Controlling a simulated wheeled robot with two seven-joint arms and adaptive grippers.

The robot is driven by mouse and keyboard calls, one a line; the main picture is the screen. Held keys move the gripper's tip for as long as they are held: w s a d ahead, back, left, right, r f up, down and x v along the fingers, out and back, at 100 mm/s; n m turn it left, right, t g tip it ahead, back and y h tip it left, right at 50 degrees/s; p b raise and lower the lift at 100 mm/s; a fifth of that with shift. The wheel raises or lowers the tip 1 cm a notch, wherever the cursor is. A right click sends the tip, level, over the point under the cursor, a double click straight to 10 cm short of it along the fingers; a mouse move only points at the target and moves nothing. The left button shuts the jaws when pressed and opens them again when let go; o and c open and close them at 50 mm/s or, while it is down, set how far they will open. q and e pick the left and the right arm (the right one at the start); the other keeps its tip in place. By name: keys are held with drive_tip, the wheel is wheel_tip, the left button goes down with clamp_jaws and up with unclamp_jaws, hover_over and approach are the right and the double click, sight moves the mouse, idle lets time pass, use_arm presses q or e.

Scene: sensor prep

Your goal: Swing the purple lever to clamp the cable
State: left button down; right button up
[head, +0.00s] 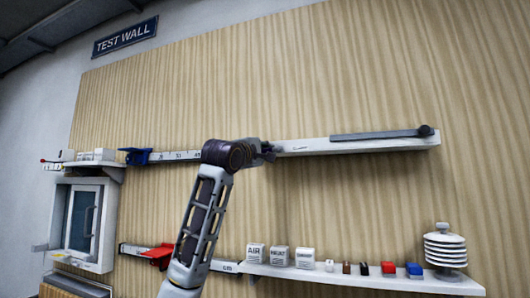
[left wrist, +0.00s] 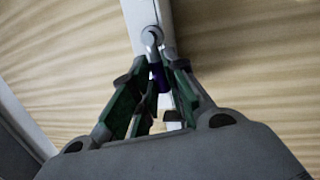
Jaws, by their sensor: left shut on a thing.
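The purple lever (left wrist: 161,77) shows in the left wrist view, below a round grey pivot (left wrist: 152,36) on a pale rail. My left gripper (left wrist: 157,92), with green finger pads, is shut on the lever from both sides. In the head view my left gripper (head: 265,151) reaches the middle of the upper white rail (head: 300,146), and the lever is hidden behind it and my arm. I cannot make out a cable in either view. My right gripper is not in view.
A dark grey bar (head: 375,134) lies along the upper rail's right end. A blue slider (head: 136,156) and red slider (head: 159,254) sit at left. A lower shelf (head: 330,277) holds small labelled boxes and a white finned sensor (head: 445,250). The wooden wall between the rails is clear at right.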

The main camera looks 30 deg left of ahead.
use_arm(q)
drive_tip(key=shift+r+m+h+p, duration=0.3)
drive_tip(key=shift+m+p, duration=0.15)
drive_tip(key=shift+m, duration=0.35)
drive_tip(key=c, duration=1.5)
unclamp_jaws()
drive_tip(key=shift+o, duration=0.3)
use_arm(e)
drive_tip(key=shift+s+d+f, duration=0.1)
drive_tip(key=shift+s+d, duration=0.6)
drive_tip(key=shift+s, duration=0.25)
use_arm(q)
drive_tip(key=shift+f, duration=0.1)
drive_tip(key=v, duration=1.2)
